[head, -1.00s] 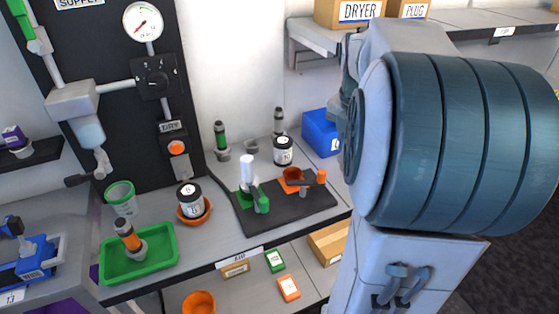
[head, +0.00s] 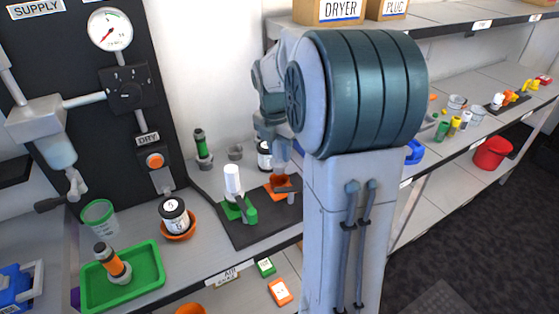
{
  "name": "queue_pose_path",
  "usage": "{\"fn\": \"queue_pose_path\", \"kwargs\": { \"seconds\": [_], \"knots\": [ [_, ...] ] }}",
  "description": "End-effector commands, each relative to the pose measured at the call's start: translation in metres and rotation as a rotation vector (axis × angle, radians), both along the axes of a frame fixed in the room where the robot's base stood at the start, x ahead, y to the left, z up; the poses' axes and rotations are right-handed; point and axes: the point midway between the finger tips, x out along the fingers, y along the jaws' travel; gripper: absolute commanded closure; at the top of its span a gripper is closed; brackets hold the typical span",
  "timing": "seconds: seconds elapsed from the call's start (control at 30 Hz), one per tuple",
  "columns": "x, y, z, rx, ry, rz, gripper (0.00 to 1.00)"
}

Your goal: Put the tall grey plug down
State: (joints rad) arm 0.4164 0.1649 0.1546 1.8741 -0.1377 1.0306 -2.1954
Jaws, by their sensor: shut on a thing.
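My gripper (head: 283,180) is small and partly hidden at the end of my arm, low over the orange fixture (head: 276,190) at the right of the dark mat. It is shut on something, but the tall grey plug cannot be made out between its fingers. I cannot tell whether the held thing touches the fixture. The dark mat (head: 245,233) also bears a green fixture (head: 248,213) with a white upright cylinder (head: 232,182). My arm hides the area right of the orange fixture.
A dark-capped green plug (head: 201,145), a small grey cup (head: 235,153) and a partly hidden jar (head: 265,155) stand behind the mat. Left are a jar in an orange bowl (head: 178,231) and a green tray (head: 150,283) with an orange-banded plug (head: 113,262).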

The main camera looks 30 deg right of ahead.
Motion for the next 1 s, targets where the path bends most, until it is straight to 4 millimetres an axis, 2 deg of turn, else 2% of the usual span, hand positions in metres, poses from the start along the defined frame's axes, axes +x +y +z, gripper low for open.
{"fn": "queue_pose_path", "kwargs": {
  "seconds": [0.2, 0.3, 0.57, 1.0],
  "knots": [
    [0.000, 0.000, -0.031, 0.001, 0.004, 0.001, 0.96],
    [0.000, 0.000, -0.038, -0.001, 0.002, 0.001, 0.96],
    [0.000, 0.000, -0.039, 0.000, 0.001, 0.001, 0.96],
    [0.000, 0.000, -0.051, 0.000, 0.001, 0.000, 0.96]
  ]
}}
